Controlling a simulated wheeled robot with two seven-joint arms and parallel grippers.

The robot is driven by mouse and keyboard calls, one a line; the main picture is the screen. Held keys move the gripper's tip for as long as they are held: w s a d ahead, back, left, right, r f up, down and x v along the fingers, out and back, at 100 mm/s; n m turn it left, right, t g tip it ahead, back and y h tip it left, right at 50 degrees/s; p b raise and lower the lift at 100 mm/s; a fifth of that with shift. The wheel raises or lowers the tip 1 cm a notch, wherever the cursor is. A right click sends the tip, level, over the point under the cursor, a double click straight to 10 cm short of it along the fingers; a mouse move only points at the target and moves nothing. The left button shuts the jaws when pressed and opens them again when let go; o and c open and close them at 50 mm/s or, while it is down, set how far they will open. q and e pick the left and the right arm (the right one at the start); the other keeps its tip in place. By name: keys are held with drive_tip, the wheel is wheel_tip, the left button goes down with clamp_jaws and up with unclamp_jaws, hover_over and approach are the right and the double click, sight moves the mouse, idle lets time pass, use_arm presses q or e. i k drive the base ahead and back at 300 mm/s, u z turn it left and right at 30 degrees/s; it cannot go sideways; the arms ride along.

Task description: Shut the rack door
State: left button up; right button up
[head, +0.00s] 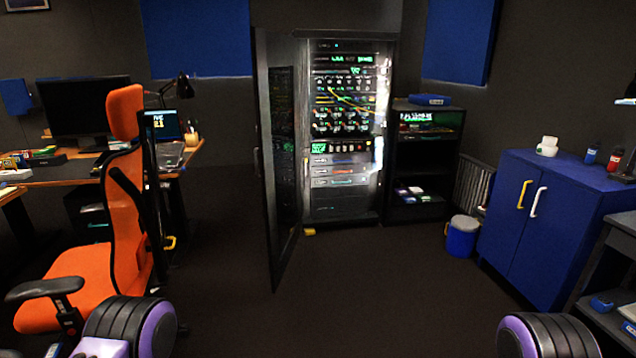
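The rack (345,185) stands against the back wall, a tall black cabinet with lit equipment, cables and green displays inside. Its door (284,170) stands wide open, hinged on the left side and swung out toward me, so it shows nearly edge-on. A small handle sits on the door's outer left face. Parts of my two arms, dark with purple rims, show at the bottom left and bottom right. Neither gripper's fingers can be made out.
An orange chair (85,285) and a desk (70,172) stand at the left. A low black shelf (420,165) adjoins the rack's right side. A blue bin (462,241) and a blue cabinet (550,225) stand at the right. The floor (350,300) before the rack is clear.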

sight(272, 50)
drive_tip(key=i, duration=1.1)
drive_tip(key=u, duration=1)
drive_tip(key=i, duration=0.3)
